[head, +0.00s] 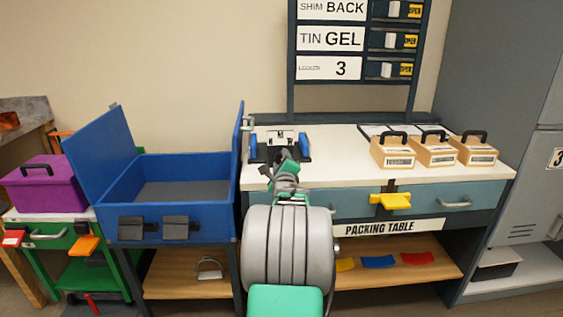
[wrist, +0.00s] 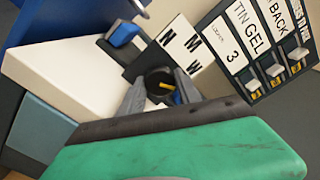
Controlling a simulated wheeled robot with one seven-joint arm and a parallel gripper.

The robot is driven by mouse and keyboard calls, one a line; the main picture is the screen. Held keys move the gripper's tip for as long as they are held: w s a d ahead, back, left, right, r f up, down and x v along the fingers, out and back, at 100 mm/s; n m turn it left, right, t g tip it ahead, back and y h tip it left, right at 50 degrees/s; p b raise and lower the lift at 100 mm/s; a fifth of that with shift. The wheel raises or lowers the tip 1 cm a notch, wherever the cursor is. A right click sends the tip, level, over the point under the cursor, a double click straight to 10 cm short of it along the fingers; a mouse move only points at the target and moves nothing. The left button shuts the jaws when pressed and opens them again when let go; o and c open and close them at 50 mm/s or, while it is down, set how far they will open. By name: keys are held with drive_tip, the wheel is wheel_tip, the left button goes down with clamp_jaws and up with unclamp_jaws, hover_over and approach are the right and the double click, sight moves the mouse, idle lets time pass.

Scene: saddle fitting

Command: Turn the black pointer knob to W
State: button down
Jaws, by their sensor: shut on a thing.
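The black pointer knob (wrist: 158,77) shows in the wrist view, with a yellow pointer mark on it. A white plate (wrist: 178,52) beside it carries the letters N, M and W, with W at its lower right. My gripper (wrist: 161,88) has a grey finger on each side of the knob and is shut on it. Which letter the yellow mark points to I cannot tell. In the head view my gripper (head: 284,165) is at the dark fixture (head: 268,152) on the packing table (head: 345,150); the knob is hidden there behind my arm.
Blue blocks (head: 305,145) flank the fixture. Several wooden boxes with black handles (head: 435,153) stand on the table's right. An open blue bin (head: 180,205) is at the left, its raised side close to the table. A sign rack (head: 330,40) rises behind.

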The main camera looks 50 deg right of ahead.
drive_tip(key=c, duration=0.8)
unclamp_jaws()
drive_tip(key=shift+c, duration=0.2)
drive_tip(key=p+v, duration=0.1)
drive_tip(key=v, duration=0.7)
